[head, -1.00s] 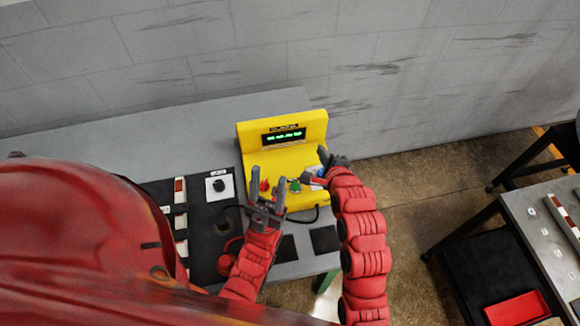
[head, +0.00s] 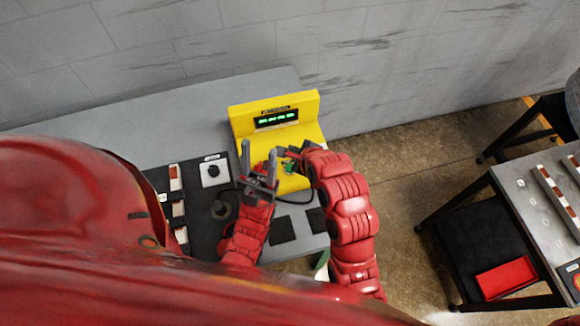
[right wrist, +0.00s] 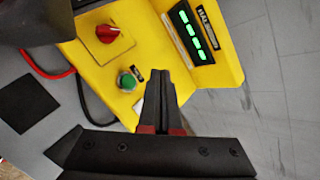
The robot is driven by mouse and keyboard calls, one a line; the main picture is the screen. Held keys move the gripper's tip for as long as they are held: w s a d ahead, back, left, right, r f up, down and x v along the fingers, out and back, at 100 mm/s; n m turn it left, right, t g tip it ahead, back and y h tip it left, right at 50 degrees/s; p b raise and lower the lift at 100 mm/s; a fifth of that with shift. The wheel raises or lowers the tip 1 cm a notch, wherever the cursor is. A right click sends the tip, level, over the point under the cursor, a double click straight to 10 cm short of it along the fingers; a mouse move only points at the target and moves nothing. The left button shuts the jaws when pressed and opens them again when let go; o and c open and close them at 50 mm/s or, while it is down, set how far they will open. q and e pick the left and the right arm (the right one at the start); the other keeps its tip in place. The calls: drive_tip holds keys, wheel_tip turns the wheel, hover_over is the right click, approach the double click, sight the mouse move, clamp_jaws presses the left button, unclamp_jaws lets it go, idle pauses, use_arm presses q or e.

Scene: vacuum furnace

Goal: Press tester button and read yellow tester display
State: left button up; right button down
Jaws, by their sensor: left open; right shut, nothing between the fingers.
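The yellow tester (head: 310,108) stands on the grey bench against the wall. Its display (head: 277,118) is lit with green characters too small to read; it also shows in the right wrist view (right wrist: 190,34). In that view a green button (right wrist: 127,81) and a red knob (right wrist: 109,37) sit on the yellow panel. My right gripper (right wrist: 160,75) is shut and empty, its tips over the panel just right of the green button, apart from it in the picture. In the head view my right gripper (head: 287,153) is near the button. My left gripper (head: 259,163) is open and upright in front of the tester.
A black mat with a white-plated knob (head: 213,171) lies left of the tester. Black and red cables run beside the tester. Dark square pads (head: 282,231) lie at the bench front. At right stands another table (head: 535,215) with a red tray (head: 505,278) below.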

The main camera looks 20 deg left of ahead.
wheel_tip(320, 180, down, 7)
drive_tip(key=b, duration=0.2)
drive_tip(key=shift+f+b, duration=0.2)
drive_tip(key=shift+b, duration=0.15)
drive_tip(key=shift+f, duration=0.1)
idle(1.7)
drive_tip(key=shift+f, duration=0.3)
drive_tip(key=shift+f+b, duration=0.4)
idle(0.5)
idle(0.4)
drive_tip(key=shift+r+p, duration=0.45)
drive_tip(key=shift+r, duration=0.35)
drive_tip(key=shift+r+p, duration=1.3)
drive_tip(key=shift+r, duration=1.3)
